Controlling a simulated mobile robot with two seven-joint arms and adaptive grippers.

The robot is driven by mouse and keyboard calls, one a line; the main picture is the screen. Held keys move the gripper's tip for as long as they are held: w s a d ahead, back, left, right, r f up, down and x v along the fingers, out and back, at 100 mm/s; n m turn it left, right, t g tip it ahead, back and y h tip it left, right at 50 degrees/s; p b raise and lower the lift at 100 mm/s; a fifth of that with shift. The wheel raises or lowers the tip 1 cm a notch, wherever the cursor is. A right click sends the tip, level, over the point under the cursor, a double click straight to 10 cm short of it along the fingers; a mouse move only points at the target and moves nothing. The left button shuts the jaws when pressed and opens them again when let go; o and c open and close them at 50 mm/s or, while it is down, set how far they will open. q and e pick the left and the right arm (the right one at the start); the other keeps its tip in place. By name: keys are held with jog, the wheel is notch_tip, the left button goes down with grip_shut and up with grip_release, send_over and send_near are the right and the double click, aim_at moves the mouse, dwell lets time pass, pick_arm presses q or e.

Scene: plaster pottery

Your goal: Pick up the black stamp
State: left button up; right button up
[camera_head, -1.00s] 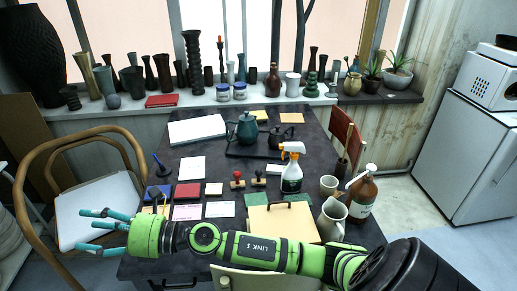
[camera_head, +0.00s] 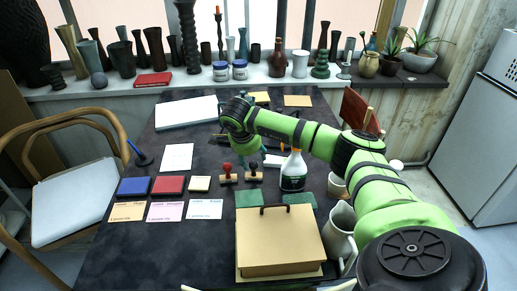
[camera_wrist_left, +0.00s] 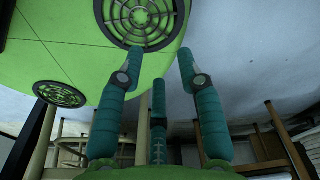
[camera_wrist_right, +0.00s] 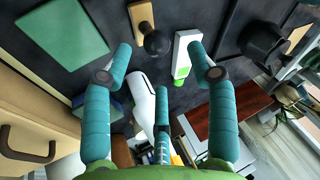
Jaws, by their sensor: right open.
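The black stamp (camera_head: 253,173) stands upright on the dark table, its dark round knob on a wooden base. The red stamp (camera_head: 227,174) stands just left of it. In the right wrist view the black stamp's knob (camera_wrist_right: 156,43) lies between and beyond my right gripper's (camera_wrist_right: 160,55) spread fingertips, which hold nothing. In the head view my right gripper (camera_head: 243,152) is over the table just behind the stamps, partly hidden by its own arm. My left gripper (camera_wrist_left: 165,50) has its fingers apart and empty in the left wrist view; it is outside the head view.
A spray bottle (camera_head: 293,172) stands close to the right of the black stamp. Blue (camera_head: 134,187) and red (camera_head: 168,186) pads and paper cards lie to the left. A tan box (camera_head: 280,242) with a handle and a pitcher (camera_head: 338,228) are in front.

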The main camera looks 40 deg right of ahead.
aim_at(253, 163)
jog(key=shift+s+a+f+b, duration=0.15)
jog(key=shift+a+f+b, duration=0.15)
jog(key=shift+b, duration=0.25)
pick_arm(q)
jog(key=s+a+f+b, duration=0.1)
jog(key=s+a+f, duration=0.2)
jog(key=a, duration=0.3)
pick_arm(e)
jog(key=shift+x, duration=0.95)
jog(key=b+x, duration=0.4)
jog(key=shift+d+f, duration=0.15)
jog(key=shift+f, duration=0.1)
jog(key=shift+b, duration=0.3)
pick_arm(q)
jog(key=d+f, duration=0.1)
jog(key=w+d+f, duration=0.1)
jog(key=w+f, duration=0.1)
jog(key=f, duration=0.1)
jog(key=shift+w+d, duration=0.1)
jog(key=shift+d, duration=0.3)
pick_arm(e)
jog(key=shift+r, duration=0.1)
jog(key=shift+c, duration=1.2)
jog(key=c, duration=0.7)
grip_shut()
pick_arm(q)
jog(key=shift+s+a+f+y, duration=0.1)
jog(key=shift+s+a+y, duration=0.2)
jog(key=shift+s+a, duration=0.05)
